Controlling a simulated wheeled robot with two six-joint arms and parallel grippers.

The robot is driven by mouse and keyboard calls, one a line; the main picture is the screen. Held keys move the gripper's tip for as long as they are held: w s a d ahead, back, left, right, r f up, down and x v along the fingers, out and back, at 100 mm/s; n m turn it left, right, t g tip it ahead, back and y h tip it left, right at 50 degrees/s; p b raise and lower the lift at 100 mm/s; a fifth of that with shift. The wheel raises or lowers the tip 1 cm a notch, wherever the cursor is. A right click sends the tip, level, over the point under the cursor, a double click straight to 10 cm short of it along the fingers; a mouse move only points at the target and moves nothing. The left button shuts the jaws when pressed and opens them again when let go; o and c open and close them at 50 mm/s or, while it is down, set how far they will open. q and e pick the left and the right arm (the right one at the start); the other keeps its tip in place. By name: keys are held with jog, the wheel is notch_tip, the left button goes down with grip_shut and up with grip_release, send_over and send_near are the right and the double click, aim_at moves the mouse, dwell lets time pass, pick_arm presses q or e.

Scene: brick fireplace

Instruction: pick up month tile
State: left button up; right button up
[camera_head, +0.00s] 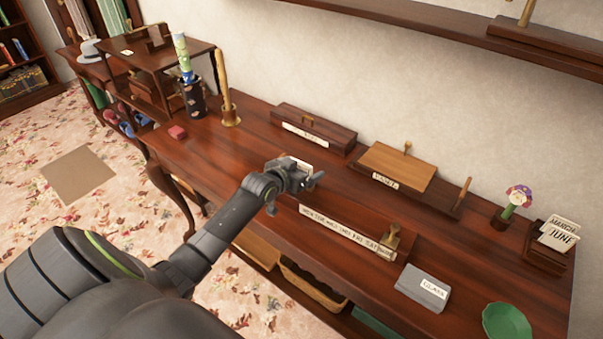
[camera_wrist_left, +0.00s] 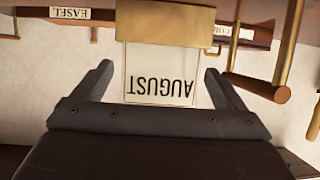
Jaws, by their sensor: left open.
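A cream month tile reading AUGUST (camera_wrist_left: 160,75) shows upside down in the left wrist view, between the two spread fingers of my left gripper (camera_wrist_left: 158,90). A visible gap separates each finger from the tile's sides. A gold-coloured block (camera_wrist_left: 165,25) covers the tile's edge at the top of that view. In the head view my left gripper (camera_head: 296,188) is over the middle of the desk, open, with a pale patch just behind it that may be the tile. Two other month tiles, MARCH (camera_head: 563,224) and JUNE (camera_head: 557,239), stand at the right. My right gripper is out of view.
The wooden desk (camera_head: 240,150) holds an EASEL-labelled stand (camera_head: 395,167), a long lettered strip (camera_head: 345,232), a grey box (camera_head: 423,287), a green bowl (camera_head: 507,322) and a flower pot (camera_head: 502,218).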

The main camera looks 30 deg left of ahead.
pick_arm(q)
jog(key=shift+w, duration=0.1)
jog(key=c, duration=1.1)
jog(key=shift+r, duration=0.1)
